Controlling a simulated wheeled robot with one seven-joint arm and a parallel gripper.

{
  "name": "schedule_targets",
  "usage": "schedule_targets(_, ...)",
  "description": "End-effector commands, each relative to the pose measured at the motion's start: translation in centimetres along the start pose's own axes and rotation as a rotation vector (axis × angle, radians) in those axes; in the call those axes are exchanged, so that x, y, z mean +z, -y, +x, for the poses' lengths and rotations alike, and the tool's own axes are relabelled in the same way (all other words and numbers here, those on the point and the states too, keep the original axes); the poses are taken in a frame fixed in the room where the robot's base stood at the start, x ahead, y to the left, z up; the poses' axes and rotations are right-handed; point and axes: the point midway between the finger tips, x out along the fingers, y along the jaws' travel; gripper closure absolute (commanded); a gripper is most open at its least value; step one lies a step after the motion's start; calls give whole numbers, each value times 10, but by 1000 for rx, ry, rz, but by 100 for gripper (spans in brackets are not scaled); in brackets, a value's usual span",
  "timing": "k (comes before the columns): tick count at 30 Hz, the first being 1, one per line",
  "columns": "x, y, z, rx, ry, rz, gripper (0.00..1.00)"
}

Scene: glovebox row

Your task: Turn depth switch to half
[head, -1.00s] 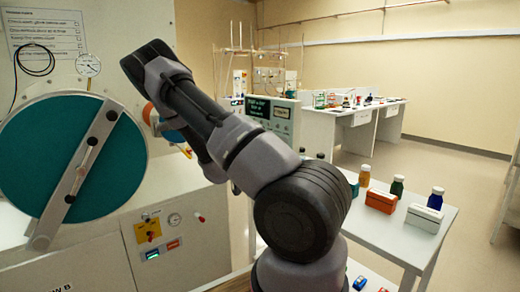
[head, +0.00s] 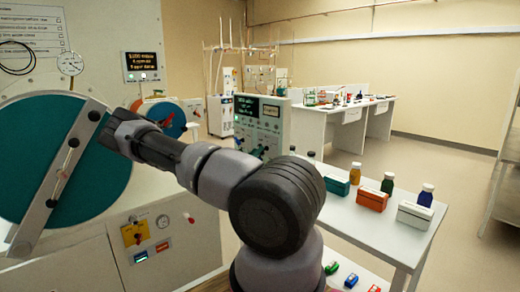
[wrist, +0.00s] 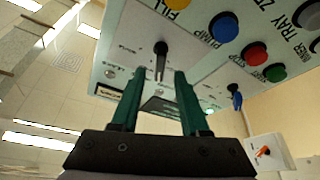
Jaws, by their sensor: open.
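In the wrist view, a black lever switch (wrist: 160,58) on a pale panel (wrist: 130,35) sits just beyond and between the tips of my gripper (wrist: 158,78). The two green fingers are apart with nothing held, and I see no clear contact. The lever points toward the bottom of the picture. The small labels around it are too blurred to read, so I cannot confirm it is the depth switch or its setting. A blue lever (wrist: 236,97) is farther right on the panel.
Blue (wrist: 224,27), red (wrist: 254,54) and green (wrist: 275,72) buttons lie right of the black lever. In the head view, a large teal disc (head: 45,150) with a grey bar stands left. A white table (head: 380,225) with boxes and bottles stands right.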

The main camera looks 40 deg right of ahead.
Motion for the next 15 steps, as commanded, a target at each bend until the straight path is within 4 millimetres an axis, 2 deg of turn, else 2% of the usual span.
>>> schedule_targets(3, 1, -1, 20, 2, 2, 1, 55)
schedule_targets(6, 0, 0, 30, 1, 1, 1, 55)
schedule_targets(15, 0, 0, 37, -1, 0, 0, 55)
